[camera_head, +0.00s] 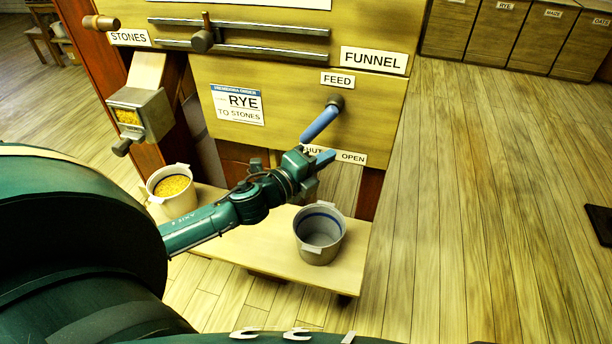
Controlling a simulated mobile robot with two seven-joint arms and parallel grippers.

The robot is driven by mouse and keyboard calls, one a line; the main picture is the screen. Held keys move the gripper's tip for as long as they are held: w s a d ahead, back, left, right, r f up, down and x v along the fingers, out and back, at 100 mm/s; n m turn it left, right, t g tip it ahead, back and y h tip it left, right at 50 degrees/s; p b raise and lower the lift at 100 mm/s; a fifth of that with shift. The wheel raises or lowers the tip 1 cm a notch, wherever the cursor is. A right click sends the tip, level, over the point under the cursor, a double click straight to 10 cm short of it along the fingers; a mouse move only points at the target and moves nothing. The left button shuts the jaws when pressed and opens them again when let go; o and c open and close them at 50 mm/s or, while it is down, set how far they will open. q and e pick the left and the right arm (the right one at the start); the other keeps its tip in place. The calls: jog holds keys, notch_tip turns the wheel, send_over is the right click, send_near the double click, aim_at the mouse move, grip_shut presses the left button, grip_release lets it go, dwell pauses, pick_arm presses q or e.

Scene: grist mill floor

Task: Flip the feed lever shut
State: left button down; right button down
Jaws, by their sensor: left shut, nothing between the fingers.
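The feed lever (320,124) is a blue handle on a dark pivot below the FEED label (337,79). It slants down and left from the pivot, its free end above the left part of the SHUT label (312,150). The OPEN label (352,158) is to the right of SHUT. My left gripper (325,158) is shut and empty, just below the lever's free end, and covers part of the SHUT label. I cannot tell whether it touches the lever; a small gap seems to show. My right gripper is not in view.
A low wooden bench (250,246) under the panel holds an empty-looking grey pot (319,252) and a pot of yellow grain (174,206). A STONES spout box (142,113) juts out at left. A slider knob (203,40) sits above.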

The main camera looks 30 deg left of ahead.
pick_arm(q)
jog(key=r+v, duration=0.1)
jog(key=v, duration=0.7)
jog(key=shift+r+b, duration=0.3)
jog(key=shift+w+d, duration=0.15)
